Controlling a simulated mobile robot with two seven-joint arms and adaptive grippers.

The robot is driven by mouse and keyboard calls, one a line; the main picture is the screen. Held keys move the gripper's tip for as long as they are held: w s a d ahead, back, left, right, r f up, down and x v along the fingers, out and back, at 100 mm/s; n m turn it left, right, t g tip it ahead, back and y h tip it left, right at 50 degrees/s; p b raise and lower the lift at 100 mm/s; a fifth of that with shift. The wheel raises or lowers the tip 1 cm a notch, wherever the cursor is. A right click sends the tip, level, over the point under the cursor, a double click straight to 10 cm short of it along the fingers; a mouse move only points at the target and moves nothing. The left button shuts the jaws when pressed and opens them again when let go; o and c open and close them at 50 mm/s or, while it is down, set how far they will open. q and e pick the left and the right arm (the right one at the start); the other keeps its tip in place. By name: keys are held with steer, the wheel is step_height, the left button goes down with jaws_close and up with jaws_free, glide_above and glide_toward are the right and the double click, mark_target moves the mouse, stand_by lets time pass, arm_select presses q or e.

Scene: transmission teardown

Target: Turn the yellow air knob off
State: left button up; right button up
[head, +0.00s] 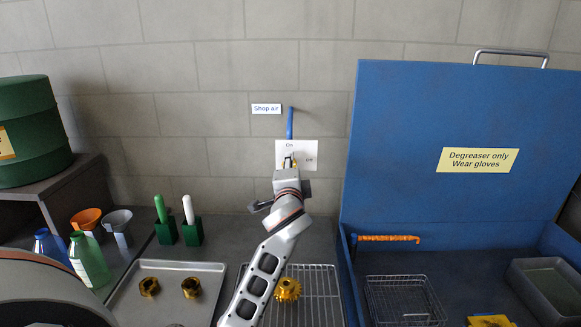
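A white plate (283,148) on the block wall reads "On" at its top and, in smaller print, what looks like "Off" at its right. A blue air pipe (290,123) runs down to it, beside a "Shop air" sign (266,109). My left gripper (290,160) is right in front of the plate, pointing at the wall. Small bits of the yellow knob (295,163) show at the fingertips. The gripper hides most of the knob, so its setting and whether the fingers close on it cannot be seen. My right gripper is out of view.
A blue degreaser washer with a raised lid (400,150) stands close on the right. Below my arm are a wire rack (325,290) with a gold gear (288,289) and a metal tray (165,308) with gold parts. Green holders (192,232) stand left on the bench.

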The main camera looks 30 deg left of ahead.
arm_select(q)
steer(key=shift+a+m, duration=0.1)
steer(key=shift+m, duration=0.7)
steer(key=shift+r, duration=0.1)
steer(key=o, duration=1.1)
steer(key=shift+c, duration=0.2)
steer(key=v, duration=1.2)
